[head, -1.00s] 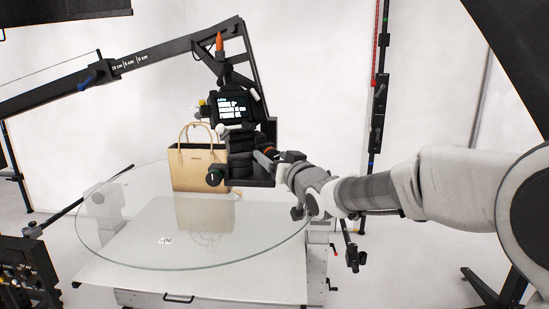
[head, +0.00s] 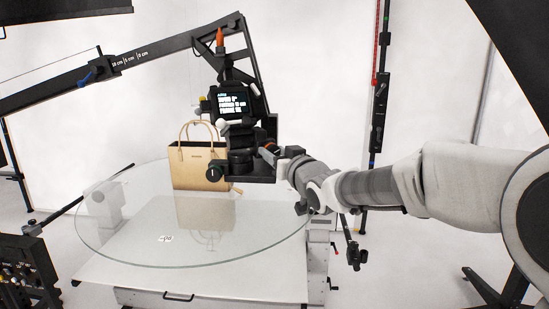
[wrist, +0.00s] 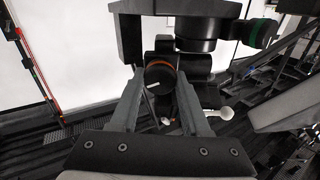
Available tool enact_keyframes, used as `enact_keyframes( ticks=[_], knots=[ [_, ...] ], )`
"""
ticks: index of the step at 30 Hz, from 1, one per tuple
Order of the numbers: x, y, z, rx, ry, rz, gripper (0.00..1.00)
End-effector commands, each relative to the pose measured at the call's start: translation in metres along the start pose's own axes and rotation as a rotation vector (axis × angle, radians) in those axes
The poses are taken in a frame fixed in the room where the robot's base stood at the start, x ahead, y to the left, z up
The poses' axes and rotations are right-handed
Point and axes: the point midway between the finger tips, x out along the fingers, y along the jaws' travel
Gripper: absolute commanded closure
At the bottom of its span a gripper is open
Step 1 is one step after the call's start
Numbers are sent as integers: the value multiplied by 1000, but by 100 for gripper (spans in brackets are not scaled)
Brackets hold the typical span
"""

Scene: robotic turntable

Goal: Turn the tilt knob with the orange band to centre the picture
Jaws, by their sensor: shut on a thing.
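The tilt knob with the orange band (wrist: 159,66) shows in the wrist view between my fingers, a dark round knob with a pale mark on its face. My gripper (wrist: 159,84) is shut on it, one finger on each side. In the head view the orange band (head: 269,147) shows at the right of the camera head, and my gripper (head: 278,157) reaches it from the right. The camera (head: 237,103) sits on the head with its lit screen facing me; the screen text is too small to read. A tan handbag (head: 200,165) stands behind on the glass turntable.
The round glass turntable (head: 130,240) spreads below the camera. A black crane arm (head: 50,90) carries the camera from the left. A stand with a red scale (head: 376,90) rises behind my arm.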

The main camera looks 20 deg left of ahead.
Motion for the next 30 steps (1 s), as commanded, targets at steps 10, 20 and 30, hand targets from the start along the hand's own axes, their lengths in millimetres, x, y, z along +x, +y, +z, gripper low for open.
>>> enact_keyframes(
  ticks=[10,20,30],
  knots=[
    [0,0,5,-295,2,0,100],
    [0,-1,4,-609,1,0,100],
    [0,-1,3,-907,2,0,100]
  ],
)
